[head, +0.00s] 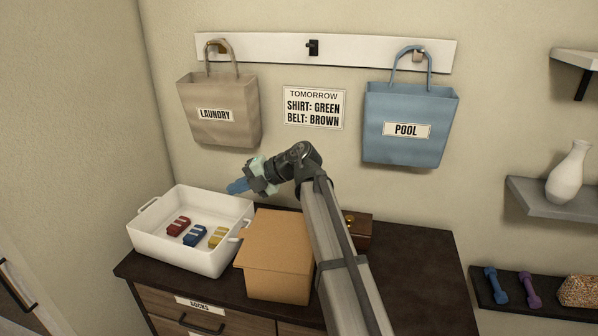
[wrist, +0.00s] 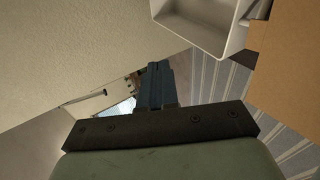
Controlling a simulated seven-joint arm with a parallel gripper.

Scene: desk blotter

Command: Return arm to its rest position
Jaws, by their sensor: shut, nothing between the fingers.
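My gripper (head: 236,187) is in the air above the back right part of the white bin in the head view, its blue fingers pointing left. In the wrist view the fingers (wrist: 157,85) are together with nothing between them. My arm reaches up from the bottom of the head view and bends left at its top. It hides part of the dresser top and part of a brown box behind it.
A white bin (head: 150,230) holds red, blue and yellow items. A brown box (head: 363,238) is behind my arm. Laundry (head: 225,135) and pool (head: 410,105) bags hang above. The dresser's right side (head: 425,275) is clear.

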